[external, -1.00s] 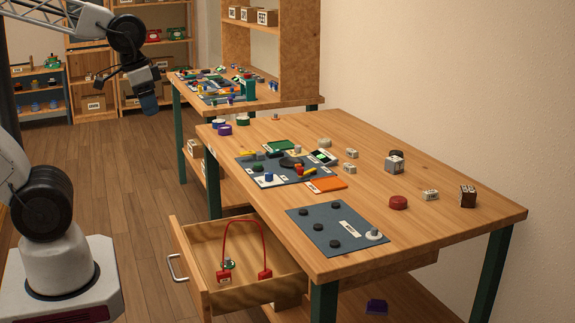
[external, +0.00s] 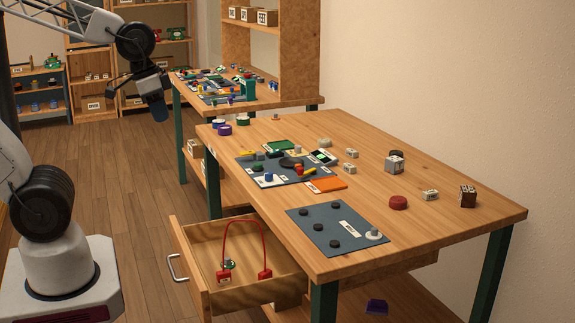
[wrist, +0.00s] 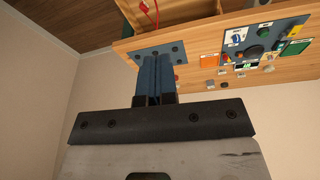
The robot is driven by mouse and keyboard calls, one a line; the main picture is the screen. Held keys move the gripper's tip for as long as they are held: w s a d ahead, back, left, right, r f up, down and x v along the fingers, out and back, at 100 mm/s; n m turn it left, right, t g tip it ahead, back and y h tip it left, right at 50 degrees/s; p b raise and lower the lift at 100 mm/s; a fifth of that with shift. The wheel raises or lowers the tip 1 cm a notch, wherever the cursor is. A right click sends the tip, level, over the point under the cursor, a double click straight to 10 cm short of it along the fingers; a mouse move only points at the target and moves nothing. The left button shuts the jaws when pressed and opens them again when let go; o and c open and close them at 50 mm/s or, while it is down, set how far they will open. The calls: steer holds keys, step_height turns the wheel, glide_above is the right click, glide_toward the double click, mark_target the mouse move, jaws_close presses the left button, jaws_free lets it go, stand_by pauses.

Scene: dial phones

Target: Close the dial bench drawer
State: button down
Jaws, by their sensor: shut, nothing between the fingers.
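The dial bench drawer (external: 205,291) is pulled out from the near left side of the wooden bench (external: 435,230), with a metal handle (external: 175,270) on its front. Inside it lie a red cable (external: 224,240) with red ends and a small green and white part (external: 229,264). My gripper (external: 160,113) is up in the air at the upper left, well above and behind the drawer and not touching it. In the wrist view, my gripper (wrist: 154,60) has its blue fingers together, with nothing seen between them. The wrist view shows part of the drawer (wrist: 133,13) at its top.
On the bench top are a grey-blue mat (external: 330,240) with dark knobs, another mat (external: 250,173) with dial parts, an orange card (external: 327,184) and a red disc (external: 398,202). A second cluttered bench (external: 290,99) stands behind. The floor (external: 130,190) left of the drawer is clear.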

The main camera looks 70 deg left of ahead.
steer(key=w+d+f+m+t+h, duration=0.1)
steer(key=w+d+f+m+h, duration=0.15)
steer(key=d+f, duration=0.65)
steer(key=w+d+f+m+h, duration=0.1)
steer(key=w+d+f+m, duration=0.4)
steer(key=d, duration=0.7)
steer(key=s+d+f+m+t+y, duration=0.1)
steer(key=s+d+f, duration=0.2)
steer(key=f, duration=0.2)
steer(key=s+d+f+m, duration=0.1)
steer(key=s+d+f, duration=0.15)
steer(key=f, duration=0.35)
steer(key=s+a+f+m+t+y, duration=0.1)
steer(key=s+a+f+m+t, duration=0.1)
steer(key=s, duration=0.5)
steer(key=s+a+f+m+t+y, duration=0.2)
steer(key=s+a+f+m, duration=0.3)
steer(key=s+a+f, duration=0.1)
steer(key=shift+s+t, duration=0.3)
steer(key=shift+s, duration=0.45)
steer(key=shift+w+f+y, duration=0.1)
steer(key=shift+f+y, duration=0.15)
glide_toward(198, 302)
steer(key=shift+a+x, duration=0.2)
steer(key=shift+x, duration=3.25)
